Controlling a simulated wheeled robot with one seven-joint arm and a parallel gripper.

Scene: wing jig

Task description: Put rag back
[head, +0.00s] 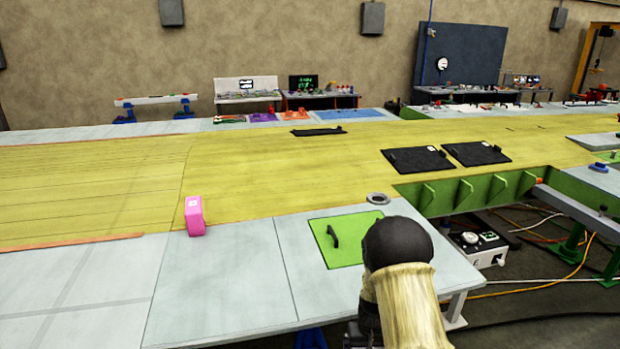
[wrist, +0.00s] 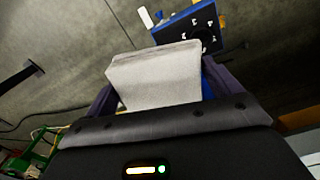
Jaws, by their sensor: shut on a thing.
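A light grey-white rag (wrist: 155,78) shows in the wrist view, folded into a flat pad. My gripper (wrist: 160,92) is shut on it, with a dark finger on each side, and the rag stands out past the fingers. Concrete floor shows behind the rag. In the head view my arm is at the bottom, right of the middle; the gripper and rag are not visible there.
In the wrist view a blue box (wrist: 202,23) with a dark-holed face lies beyond the rag. In the head view a pink block (head: 194,215) stands on the yellow wing skin's (head: 290,170) near edge. A green panel with a black handle (head: 333,236) lies nearer.

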